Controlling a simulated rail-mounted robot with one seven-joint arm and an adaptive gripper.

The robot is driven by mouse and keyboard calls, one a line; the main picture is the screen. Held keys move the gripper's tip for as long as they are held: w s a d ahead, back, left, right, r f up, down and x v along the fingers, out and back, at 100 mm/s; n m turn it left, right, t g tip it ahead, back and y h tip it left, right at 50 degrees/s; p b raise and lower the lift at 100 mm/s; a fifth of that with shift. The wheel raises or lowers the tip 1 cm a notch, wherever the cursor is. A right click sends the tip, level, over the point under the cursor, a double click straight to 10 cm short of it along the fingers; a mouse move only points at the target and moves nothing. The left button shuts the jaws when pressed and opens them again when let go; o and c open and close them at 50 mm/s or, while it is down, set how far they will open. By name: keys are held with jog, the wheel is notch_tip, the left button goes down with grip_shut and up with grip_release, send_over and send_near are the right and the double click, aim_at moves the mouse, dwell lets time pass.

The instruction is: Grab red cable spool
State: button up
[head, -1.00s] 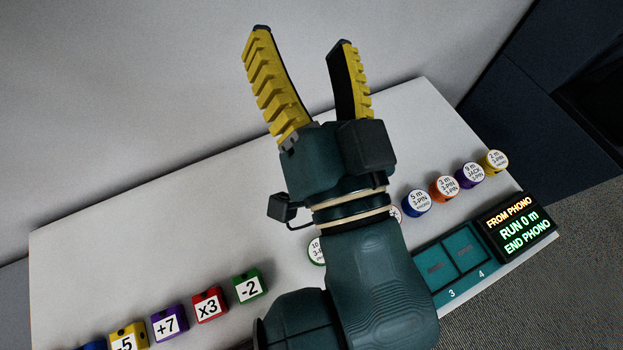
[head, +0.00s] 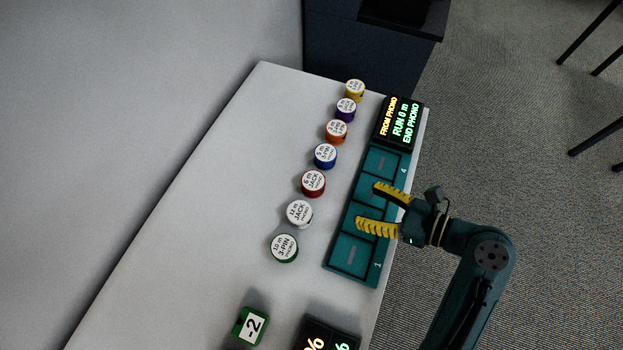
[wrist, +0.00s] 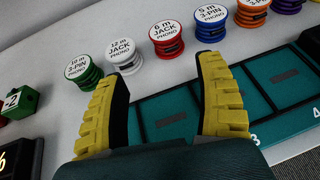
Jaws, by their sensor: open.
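The red cable spool (head: 313,183) stands on the table in the spool row, between the white and blue spools. Its white top reads "6 m JACK PHONO". It also shows in the wrist view (wrist: 166,40), upright, beyond and between my fingertips. My gripper (head: 367,204) is open and empty, with yellow ribbed fingers over the teal slotted tray. It lies to the right of the red spool in the head view, apart from it. In the wrist view my gripper (wrist: 160,75) has its fingers spread wide, with nothing between them.
The white spool (head: 299,214) and blue spool (head: 325,156) stand close on either side. Green, orange, purple and yellow spools continue the row. The teal tray (head: 342,262) and lit display (head: 399,122) line the table's edge. The table left of the row is clear.

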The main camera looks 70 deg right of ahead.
aim_at(322, 186)
jog(key=shift+d+f, duration=0.15)
jog(key=shift+f, duration=0.1)
jog(key=b+x, duration=0.3)
jog(key=x, duration=0.7)
jog(key=shift+w+d+f+b, duration=0.1)
jog(key=shift+w+d+b, duration=0.1)
jog(key=shift+b, duration=0.15)
jog(key=b+x, duration=0.2)
jog(key=x, duration=0.3)
jog(key=shift+d+f+b, duration=0.15)
jog(key=shift+d+b, duration=0.05)
jog(key=shift+b, duration=0.1)
jog(key=c, duration=0.9)
